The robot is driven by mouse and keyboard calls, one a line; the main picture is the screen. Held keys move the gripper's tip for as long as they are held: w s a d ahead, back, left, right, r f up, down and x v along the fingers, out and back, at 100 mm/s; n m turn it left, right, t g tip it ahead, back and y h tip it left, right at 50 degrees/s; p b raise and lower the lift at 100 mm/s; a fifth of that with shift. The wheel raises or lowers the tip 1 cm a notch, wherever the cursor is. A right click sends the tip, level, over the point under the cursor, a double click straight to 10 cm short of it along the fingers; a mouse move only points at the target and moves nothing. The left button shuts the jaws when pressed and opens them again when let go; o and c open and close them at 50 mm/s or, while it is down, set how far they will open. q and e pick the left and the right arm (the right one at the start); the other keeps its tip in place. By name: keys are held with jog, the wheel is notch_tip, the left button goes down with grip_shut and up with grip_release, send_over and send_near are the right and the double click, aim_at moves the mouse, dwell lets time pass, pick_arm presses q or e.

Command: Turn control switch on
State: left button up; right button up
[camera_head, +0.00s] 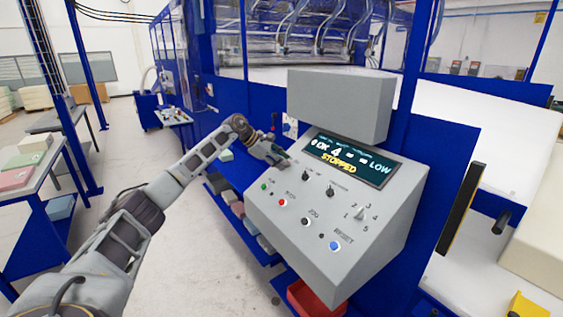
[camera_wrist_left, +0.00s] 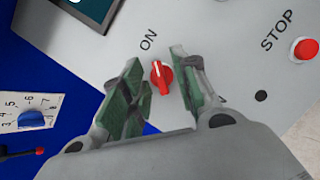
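The control switch is a small red knob (camera_wrist_left: 161,76) on a grey panel beside the word ON in the left wrist view. My left gripper (camera_wrist_left: 156,58) is open, with its green-padded fingers on either side of the knob and gaps to both. In the head view my left gripper (camera_head: 284,161) is at the upper left of the sloped control panel (camera_head: 280,219) and hides the knob. The panel's display (camera_head: 349,160) reads STOPPED. My right gripper is not in view.
A red STOP button (camera_wrist_left: 304,48) sits right of the knob in the wrist view. The head view shows more panel buttons, including a blue RESET button (camera_head: 335,245). A grey box (camera_head: 340,103) overhangs the panel. A blue dial (camera_wrist_left: 32,119) is at the wrist view's left.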

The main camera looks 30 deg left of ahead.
pick_arm(q)
jog(key=v, duration=1.1)
jog(key=shift+s+a+r, duration=0.2)
jog(key=shift+r, duration=0.05)
dwell(0.5)
